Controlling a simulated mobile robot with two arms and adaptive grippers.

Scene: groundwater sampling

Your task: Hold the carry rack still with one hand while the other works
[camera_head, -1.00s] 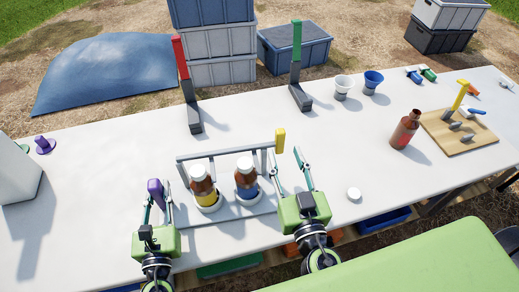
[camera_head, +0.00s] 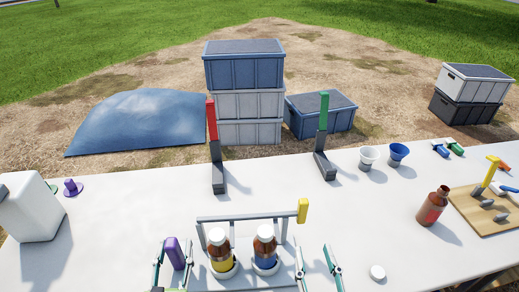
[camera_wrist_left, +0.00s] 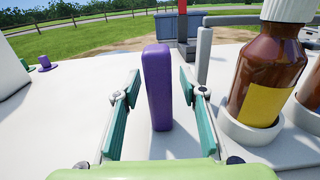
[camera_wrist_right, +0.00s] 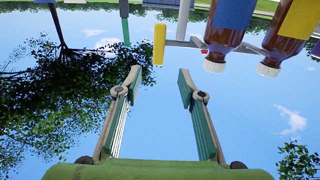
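The carry rack (camera_head: 250,216) stands on the white table, with a grey top bar, a purple grip (camera_head: 175,253) at its left and a yellow grip (camera_head: 303,210) at its right. Two brown bottles with white caps sit in it, one with a yellow label (camera_head: 220,264) and one with a blue label (camera_head: 265,262). My left gripper (camera_wrist_left: 155,100) is open, its fingers on either side of the purple grip with gaps showing. My right gripper (camera_head: 314,262) is open and empty on the near side of the yellow grip. The right wrist view shows the yellow grip (camera_wrist_right: 159,45) beyond its fingers.
A red-handled stand (camera_head: 217,165) and a green-handled stand (camera_head: 324,150) are behind the rack. Cups, a red-brown bottle (camera_head: 432,208) and a wooden board (camera_head: 487,215) are further right. A white container (camera_head: 30,208) stands at left.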

